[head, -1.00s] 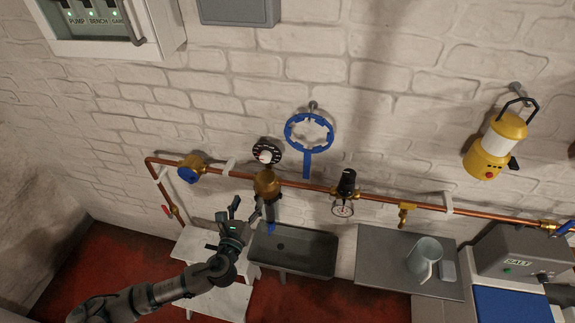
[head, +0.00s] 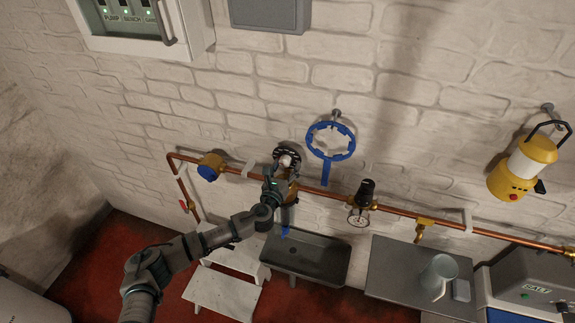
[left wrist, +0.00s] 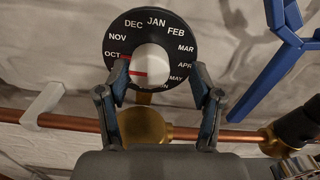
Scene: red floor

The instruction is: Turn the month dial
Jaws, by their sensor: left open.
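The month dial (left wrist: 152,50) is a black disc with white month names around its rim, on the pipe fitting at the wall. Its pale centre knob (left wrist: 152,65) has a red mark on its left side, near OCT; the lowest labels are partly hidden. The dial also shows in the head view (head: 287,154), partly behind my gripper. My left gripper (left wrist: 165,80) is open, with one fingertip on each side of the knob's lower part. I cannot tell whether the fingers touch it. In the head view the left gripper (head: 279,174) is just below the dial. My right gripper is out of view.
A copper pipe (head: 330,193) runs along the brick wall below the dial. A grey sink (head: 305,257) and a white step stool (head: 222,293) stand below.

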